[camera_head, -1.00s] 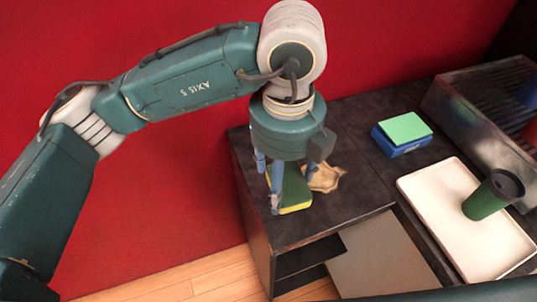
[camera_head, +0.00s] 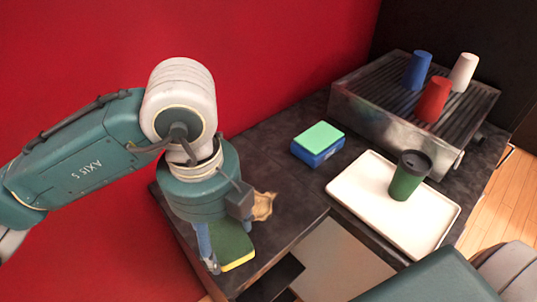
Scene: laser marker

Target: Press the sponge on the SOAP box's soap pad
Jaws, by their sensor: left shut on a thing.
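The sponge (camera_head: 232,243), dark green on top with a yellow layer below, is at the front left of the dark counter. My left gripper (camera_head: 213,250) points down over it and is shut on it; the far finger is mostly hidden by the wrist. I cannot tell whether the sponge touches the counter. The SOAP box (camera_head: 318,151) is a blue box farther back on the counter, with a light green soap pad (camera_head: 319,136) on top. The sponge is apart from it. My right gripper is not in view.
A crumpled tan cloth (camera_head: 263,205) lies just beside my left gripper. A white tray (camera_head: 357,190) holds a green cup with a dark lid (camera_head: 408,175). A grooved metal machine (camera_head: 375,105) at the back carries blue, red and white cups. Clear counter lies between cloth and SOAP box.

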